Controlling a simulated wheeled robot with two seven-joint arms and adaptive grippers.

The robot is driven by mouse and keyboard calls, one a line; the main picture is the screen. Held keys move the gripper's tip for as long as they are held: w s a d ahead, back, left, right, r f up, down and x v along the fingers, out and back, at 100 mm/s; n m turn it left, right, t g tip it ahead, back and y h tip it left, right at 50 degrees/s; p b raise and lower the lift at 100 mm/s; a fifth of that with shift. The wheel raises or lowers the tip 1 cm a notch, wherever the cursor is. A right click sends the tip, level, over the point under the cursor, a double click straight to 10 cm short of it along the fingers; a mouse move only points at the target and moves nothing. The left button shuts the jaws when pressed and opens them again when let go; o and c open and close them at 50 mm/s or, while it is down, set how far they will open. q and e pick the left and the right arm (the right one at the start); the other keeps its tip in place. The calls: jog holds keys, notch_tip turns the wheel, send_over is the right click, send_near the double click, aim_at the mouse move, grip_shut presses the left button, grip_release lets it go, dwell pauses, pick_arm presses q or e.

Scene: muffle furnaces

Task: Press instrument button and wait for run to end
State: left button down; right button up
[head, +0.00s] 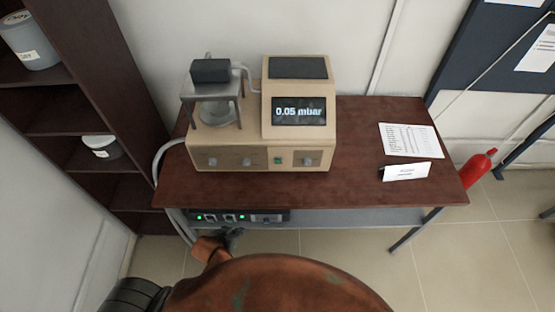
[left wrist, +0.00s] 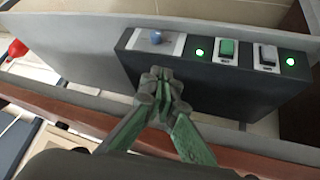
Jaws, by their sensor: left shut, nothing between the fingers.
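A beige instrument (head: 232,160) stands on the dark wood table, with a lit screen (head: 298,111) reading 0.05 mbar. A dark control box (head: 282,213) is under the tabletop. In the left wrist view, the box (left wrist: 195,92) carries a blue round knob or button (left wrist: 156,38), a green rocker switch (left wrist: 227,48), a grey rocker switch (left wrist: 267,55) and two lit green lamps. My left gripper (left wrist: 161,76) is shut and empty, its tips near the box; contact is unclear. My right gripper is out of view.
A dark shelf (head: 100,125) with containers stands at the left. A printed sheet (head: 411,140) and a folded white card (head: 407,172) lie on the table (head: 350,185). A red extinguisher (head: 478,168) is at the right. Cables hang at the table's left side.

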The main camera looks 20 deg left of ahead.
aim_at(278, 161)
pick_arm(q)
jog(key=w+d+r+t+h, duration=0.1)
jog(key=w+d+r, duration=0.2)
jog(key=w+d+r+t+h, duration=0.1)
jog(key=w+d+r+t, duration=0.1)
jog(key=w+d+r, duration=0.1)
jog(key=w+d+r+n+t+h, duration=0.1)
jog(key=w+d+r+h, duration=0.1)
jog(key=w+d+r, duration=0.1)
jog(key=shift+w+d+r, duration=0.2)
jog(key=shift+w+r, duration=0.15)
jog(key=shift+r, duration=0.25)
jog(key=w+d+r+n+t+h, duration=0.2)
jog(key=w+r+n+t+h, duration=0.1)
jog(key=r, duration=0.4)
jog(key=shift+w+t+h+p, duration=0.35)
jog(key=shift+w+t, duration=0.35)
jog(key=shift+t, duration=0.2)
jog(key=shift+d+r, duration=0.1)
jog(key=w+a+b, duration=0.2)
jog(key=w+b, duration=0.1)
jog(key=w, duration=0.5)
jog(key=shift+w+a+b, duration=0.2)
jog(key=shift+w+b, duration=0.05)
jog(key=shift+b, duration=0.15)
jog(key=shift+w+a, duration=0.15)
jog(key=shift+w, duration=0.25)
